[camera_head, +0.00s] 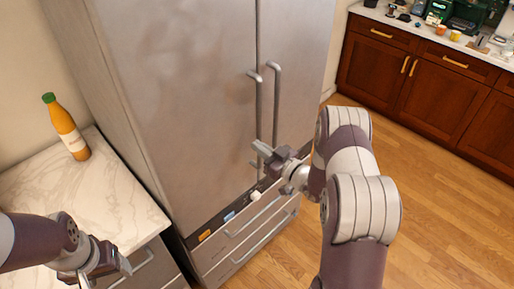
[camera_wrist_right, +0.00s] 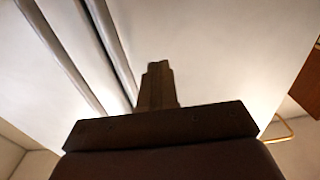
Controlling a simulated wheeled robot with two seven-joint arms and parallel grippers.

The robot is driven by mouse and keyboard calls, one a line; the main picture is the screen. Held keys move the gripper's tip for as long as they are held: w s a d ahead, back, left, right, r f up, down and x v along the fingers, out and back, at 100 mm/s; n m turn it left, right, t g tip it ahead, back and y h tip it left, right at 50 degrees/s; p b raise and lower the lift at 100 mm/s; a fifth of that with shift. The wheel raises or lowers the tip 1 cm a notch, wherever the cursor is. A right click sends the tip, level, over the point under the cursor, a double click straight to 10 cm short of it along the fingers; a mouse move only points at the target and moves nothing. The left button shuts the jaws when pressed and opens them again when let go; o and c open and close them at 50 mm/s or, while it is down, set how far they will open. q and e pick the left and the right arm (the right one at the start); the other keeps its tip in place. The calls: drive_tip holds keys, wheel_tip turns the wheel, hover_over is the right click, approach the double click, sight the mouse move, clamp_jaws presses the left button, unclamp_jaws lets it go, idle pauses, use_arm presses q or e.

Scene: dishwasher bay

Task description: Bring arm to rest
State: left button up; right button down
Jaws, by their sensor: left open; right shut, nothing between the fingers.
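My right gripper (camera_head: 262,150) is shut and empty, in front of the steel fridge near its handles. It also shows in the right wrist view (camera_wrist_right: 158,68), its fingers together against the pale fridge front. I cannot tell whether it touches the fridge. My right arm (camera_head: 352,170) comes up from the lower right and bends toward the fridge. My left gripper (camera_head: 122,272) is at the lower left, open and empty, in front of the drawers below the marble counter. Part of it is cut off by the picture's bottom edge.
The tall fridge (camera_head: 185,90) has closed doors with two vertical handles (camera_head: 274,100) and drawers below. An orange bottle with a green cap (camera_head: 66,130) stands on the marble counter (camera_head: 95,195). Wooden cabinets (camera_head: 430,90) stand at the back right. The wooden floor (camera_head: 450,215) is clear.

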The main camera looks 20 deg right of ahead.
drive_tip(key=b+v, duration=0.2)
drive_tip(key=v, duration=0.6)
drive_tip(key=s+d+f+m+g+h, duration=0.2)
drive_tip(key=s+d+f+g+h, duration=0.15)
drive_tip(key=f+g, duration=0.2)
drive_tip(key=s+d+f+m+g+h, duration=0.2)
drive_tip(key=f+g+h, duration=0.2)
drive_tip(key=f, duration=0.2)
drive_tip(key=s+a+r+m+g+b, duration=0.2)
drive_tip(key=s+a+r+g, duration=0.5)
drive_tip(key=s+a, duration=0.4)
use_arm(q)
drive_tip(key=shift+w+a+f, duration=0.15)
drive_tip(key=shift+w+f, duration=0.05)
drive_tip(key=shift+f, duration=1.1)
drive_tip(key=shift+w+a+f, duration=0.1)
drive_tip(key=shift+w+f, duration=0.1)
drive_tip(key=shift+f, duration=1.05)
use_arm(e)
drive_tip(key=a+r+n+t, duration=0.1)
drive_tip(key=a+r, duration=0.3)
drive_tip(key=a, duration=0.1)
drive_tip(key=shift+s+r, duration=0.2)
